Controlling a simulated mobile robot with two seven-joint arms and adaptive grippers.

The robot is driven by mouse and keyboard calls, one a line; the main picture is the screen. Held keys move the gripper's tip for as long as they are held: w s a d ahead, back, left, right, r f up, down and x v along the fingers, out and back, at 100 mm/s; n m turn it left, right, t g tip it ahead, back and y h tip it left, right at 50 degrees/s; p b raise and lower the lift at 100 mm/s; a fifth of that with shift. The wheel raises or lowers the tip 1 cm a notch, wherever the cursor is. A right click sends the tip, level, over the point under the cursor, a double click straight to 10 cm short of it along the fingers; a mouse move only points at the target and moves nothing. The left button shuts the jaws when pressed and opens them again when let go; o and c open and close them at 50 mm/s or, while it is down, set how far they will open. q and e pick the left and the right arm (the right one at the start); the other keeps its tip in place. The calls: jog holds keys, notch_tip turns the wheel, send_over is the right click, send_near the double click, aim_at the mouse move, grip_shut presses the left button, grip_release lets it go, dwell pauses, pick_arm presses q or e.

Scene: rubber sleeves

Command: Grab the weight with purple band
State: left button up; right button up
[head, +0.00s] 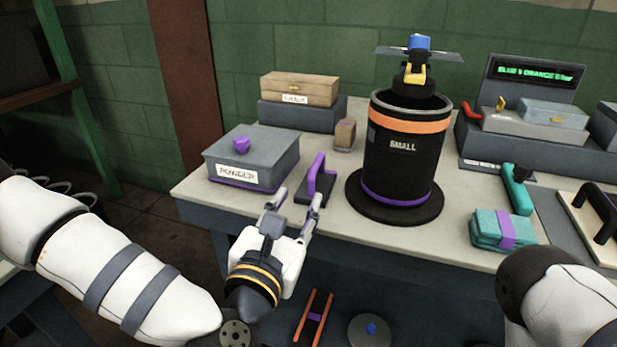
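My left gripper (294,208) is open and empty at the table's front edge, fingers pointing toward the back. Just beyond it, a dark block with a purple upright handle (318,178) stands on the table. A teal block with a purple band around it (488,229) lies near the front edge at the right, well away from my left gripper. Below the tabletop, an orange-railed item with a small purple part (315,317) also shows; which is the named weight I cannot tell for certain. My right arm enters at the lower right, its gripper out of view.
A black cylinder marked SMALL (402,165) stands mid-table on a round base, with orange and purple bands. A grey POWDER box (252,157) is at the left. A teal-handled tool (517,190) and a console with a green display (535,72) are at the right.

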aim_at(322, 154)
pick_arm(q)
jog(key=x, duration=0.8)
jog(key=r+x, duration=0.1)
jog(key=x, duration=0.3)
jog(key=shift+d+r, duration=0.1)
jog(key=shift+d, duration=0.1)
grip_shut()
jog(key=shift+r, duration=0.2)
